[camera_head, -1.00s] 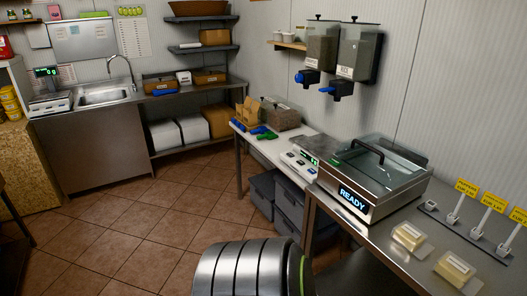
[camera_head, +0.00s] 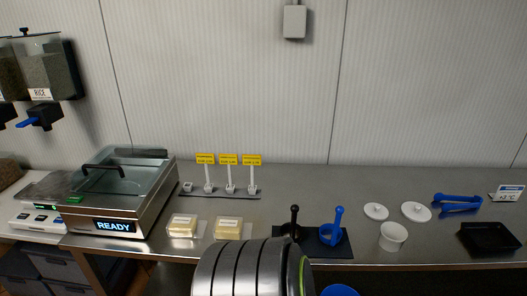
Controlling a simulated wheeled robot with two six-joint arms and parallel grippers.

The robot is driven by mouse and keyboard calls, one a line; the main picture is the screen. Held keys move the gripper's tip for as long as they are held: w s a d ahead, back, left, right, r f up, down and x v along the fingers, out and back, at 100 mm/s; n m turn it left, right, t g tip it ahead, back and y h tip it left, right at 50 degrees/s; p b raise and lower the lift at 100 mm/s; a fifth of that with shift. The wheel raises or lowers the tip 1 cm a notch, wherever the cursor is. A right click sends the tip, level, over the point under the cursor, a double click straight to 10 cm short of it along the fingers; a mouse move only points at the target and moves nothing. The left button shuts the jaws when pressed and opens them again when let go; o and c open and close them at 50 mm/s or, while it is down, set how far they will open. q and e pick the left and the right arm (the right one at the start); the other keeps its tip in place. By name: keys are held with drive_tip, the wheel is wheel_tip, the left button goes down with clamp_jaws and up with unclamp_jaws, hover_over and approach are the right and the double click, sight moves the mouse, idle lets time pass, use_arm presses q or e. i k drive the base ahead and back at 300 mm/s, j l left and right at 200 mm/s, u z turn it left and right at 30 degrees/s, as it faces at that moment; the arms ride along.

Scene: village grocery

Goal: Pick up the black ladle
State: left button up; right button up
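The black ladle (camera_head: 294,222) stands on a dark mat (camera_head: 336,251) near the front edge of the steel counter, its handle pointing up. A ribbed metal part of my own body covers the area just in front of it and hides part of the mat. A blue ladle (camera_head: 335,228) stands close to its right on the same mat. Neither of my grippers is in view.
Left of the ladles are two wrapped yellow blocks (camera_head: 228,228), a rack with yellow tags (camera_head: 230,190) and a glass-lidded machine (camera_head: 118,195). To the right are a white cup (camera_head: 393,236), white lids (camera_head: 416,211), blue tongs (camera_head: 458,203) and a black tray (camera_head: 488,238).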

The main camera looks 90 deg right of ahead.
sight(292, 229)
drive_tip(key=z, duration=2.95)
